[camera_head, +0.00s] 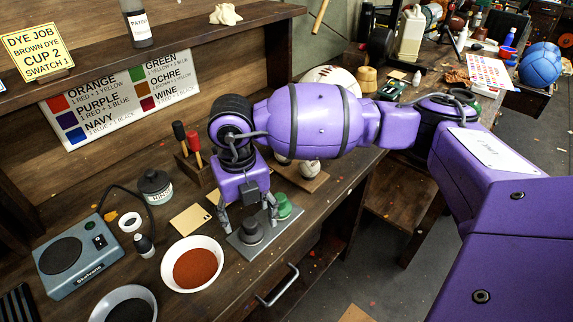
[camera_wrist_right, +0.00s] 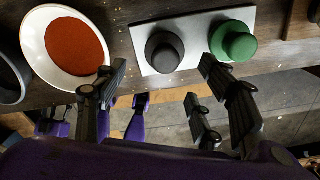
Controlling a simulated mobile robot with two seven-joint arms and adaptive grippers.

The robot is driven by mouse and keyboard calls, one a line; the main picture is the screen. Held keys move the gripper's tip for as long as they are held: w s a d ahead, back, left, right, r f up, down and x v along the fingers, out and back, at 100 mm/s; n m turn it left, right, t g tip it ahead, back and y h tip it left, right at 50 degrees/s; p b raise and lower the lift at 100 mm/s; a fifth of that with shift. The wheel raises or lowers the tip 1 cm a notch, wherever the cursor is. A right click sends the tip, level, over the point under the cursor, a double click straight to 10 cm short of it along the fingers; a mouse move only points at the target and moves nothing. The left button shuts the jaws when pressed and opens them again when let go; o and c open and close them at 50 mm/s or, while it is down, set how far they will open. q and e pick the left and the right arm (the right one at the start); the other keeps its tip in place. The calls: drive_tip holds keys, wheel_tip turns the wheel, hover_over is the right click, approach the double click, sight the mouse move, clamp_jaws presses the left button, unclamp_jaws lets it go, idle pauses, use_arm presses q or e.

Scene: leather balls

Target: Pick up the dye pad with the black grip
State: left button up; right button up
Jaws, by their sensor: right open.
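The dye pad with the black grip (camera_head: 250,232) stands upright on a flat grey plate (camera_head: 269,239) near the table's front edge. A pad with a green grip (camera_head: 283,204) stands beside it on the same plate. My right gripper (camera_head: 247,215) points down over the black one, its fingers open and spread to either side. In the right wrist view the black grip (camera_wrist_right: 164,50) shows between the fingertips (camera_wrist_right: 162,66), with no clear contact; the green grip (camera_wrist_right: 236,42) is just beyond the right-hand finger. My left gripper is in neither view.
A white bowl of reddish-brown powder (camera_head: 194,268) stands left of the plate, close to one finger. A dark-filled bowl (camera_head: 124,305), a hot plate (camera_head: 75,255), a jar (camera_head: 155,187) and a tool block (camera_head: 197,170) stand further left and behind. A drawer handle (camera_head: 279,287) sticks out in front.

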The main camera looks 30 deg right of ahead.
sight(248, 222)
drive_tip(key=shift+w+f, duration=0.2)
drive_tip(key=shift+f, duration=0.45)
drive_tip(key=shift+w+f, duration=0.15)
drive_tip(key=shift+f, duration=0.45)
wheel_tip(248, 222, down, 3)
drive_tip(key=shift+w+d+f, duration=0.1)
drive_tip(key=shift+d+f, duration=0.05)
drive_tip(key=shift+f, duration=0.3)
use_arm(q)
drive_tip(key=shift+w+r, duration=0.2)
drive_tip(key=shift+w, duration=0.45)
use_arm(e)
drive_tip(key=shift+w, duration=0.1)
drive_tip(key=shift+c, duration=0.5)
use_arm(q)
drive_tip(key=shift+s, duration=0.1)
use_arm(e)
drive_tip(key=c, duration=1.1)
